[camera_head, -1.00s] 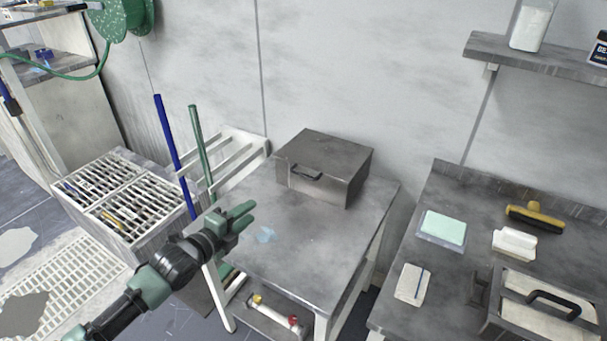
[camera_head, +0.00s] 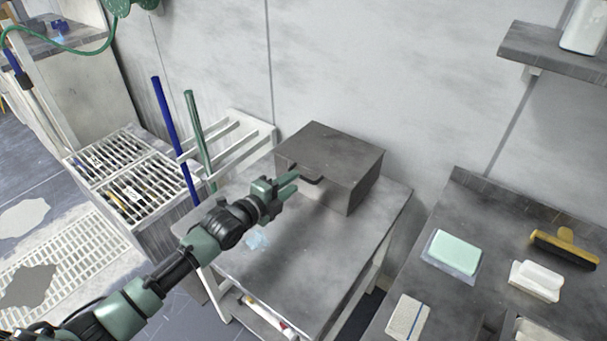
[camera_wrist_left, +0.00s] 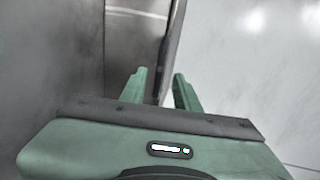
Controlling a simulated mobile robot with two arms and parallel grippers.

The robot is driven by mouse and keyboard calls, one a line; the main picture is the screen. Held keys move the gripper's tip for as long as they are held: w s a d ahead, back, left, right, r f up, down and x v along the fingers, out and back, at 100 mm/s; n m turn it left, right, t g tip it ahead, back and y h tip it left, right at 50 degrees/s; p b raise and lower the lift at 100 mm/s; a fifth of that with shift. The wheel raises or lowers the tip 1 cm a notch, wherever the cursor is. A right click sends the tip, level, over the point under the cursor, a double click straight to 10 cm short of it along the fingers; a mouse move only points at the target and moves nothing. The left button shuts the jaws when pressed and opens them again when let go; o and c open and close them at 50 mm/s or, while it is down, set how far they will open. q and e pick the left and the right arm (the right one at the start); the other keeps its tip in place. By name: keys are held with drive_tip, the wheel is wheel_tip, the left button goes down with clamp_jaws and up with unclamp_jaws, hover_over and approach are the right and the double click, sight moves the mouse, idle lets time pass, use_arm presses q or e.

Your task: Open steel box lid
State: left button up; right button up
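The steel box (camera_head: 352,188), a dark grey box, stands at the back of the grey table with its lid (camera_head: 332,148) shut. The lid's black handle (camera_head: 312,179) is on the front face. My left gripper (camera_head: 294,183) is in front of the box, its fingertips close to the left end of the handle. In the left wrist view its two green fingers (camera_wrist_left: 160,82) are apart, with a dark narrow edge or bar just beyond the gap. Whether it touches the handle I cannot tell. My right gripper is out of view.
The grey table (camera_head: 290,255) is mostly bare, with a light blue smudge. A blue pole (camera_head: 175,135) and a green pole (camera_head: 200,140) stand by a white rack at its left. A second bench at right holds a mint-green block (camera_head: 455,250) and a yellow-handled brush (camera_head: 565,245).

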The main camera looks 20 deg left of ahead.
sight(300, 178)
use_arm(q)
drive_tip(key=x, duration=0.5)
clamp_jaws()
idle(1.4)
